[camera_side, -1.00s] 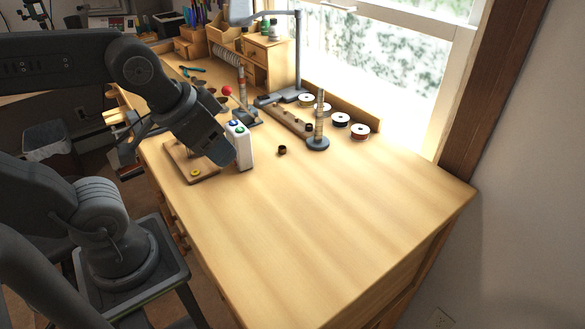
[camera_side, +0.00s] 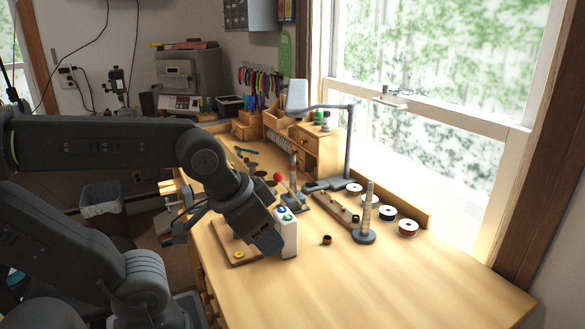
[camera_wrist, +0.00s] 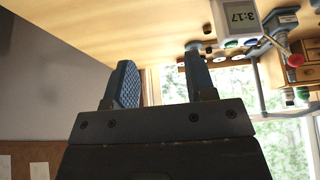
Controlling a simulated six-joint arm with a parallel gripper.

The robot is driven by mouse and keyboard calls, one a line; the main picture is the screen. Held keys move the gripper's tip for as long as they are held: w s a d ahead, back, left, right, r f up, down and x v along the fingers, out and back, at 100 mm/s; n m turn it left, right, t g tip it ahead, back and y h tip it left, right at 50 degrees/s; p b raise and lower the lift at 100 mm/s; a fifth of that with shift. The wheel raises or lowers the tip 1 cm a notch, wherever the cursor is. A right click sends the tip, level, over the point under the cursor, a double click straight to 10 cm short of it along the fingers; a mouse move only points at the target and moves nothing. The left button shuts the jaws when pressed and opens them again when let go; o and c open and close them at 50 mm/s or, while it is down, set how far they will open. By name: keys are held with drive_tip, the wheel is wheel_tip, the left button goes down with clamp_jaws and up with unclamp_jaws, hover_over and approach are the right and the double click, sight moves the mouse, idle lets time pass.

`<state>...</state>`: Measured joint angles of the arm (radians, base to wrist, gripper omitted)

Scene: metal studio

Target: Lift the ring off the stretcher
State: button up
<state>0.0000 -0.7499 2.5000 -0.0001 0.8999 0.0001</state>
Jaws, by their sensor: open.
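The ring stretcher (camera_side: 293,172) seems to be the upright post on a dark base, with a red ball lever (camera_side: 278,177), behind the white box. In the wrist view, a red ball (camera_wrist: 296,60) shows at the right. A ring on its post is too small to make out. My gripper (camera_side: 266,243) is low over the near left of the bench, beside the white box and on the near side of the stretcher. In the wrist view, my gripper (camera_wrist: 160,57) has its two fingers wide apart with nothing between them.
The white box (camera_side: 288,236) shows a 3:17 display in the wrist view. A small dark band (camera_side: 327,240) lies on the bench. A tall tapered post (camera_side: 367,210) and several spools stand to its right. A wooden board (camera_side: 228,238) lies under my gripper. The front bench is clear.

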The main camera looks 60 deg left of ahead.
drive_tip(key=shift+w+a+r, duration=0.1)
drive_tip(key=shift+w+a, duration=0.05)
drive_tip(key=shift+w, duration=0.05)
drive_tip(key=shift+c, duration=0.4)
drive_tip(key=n+t+y, duration=0.1)
drive_tip(key=n+t, duration=0.1)
approach(291, 164)
drive_tip(key=shift+x, duration=4.45)
drive_tip(key=shift+c, duration=0.4)
drive_tip(key=c, duration=0.6)
drive_tip(key=shift+r, duration=0.95)
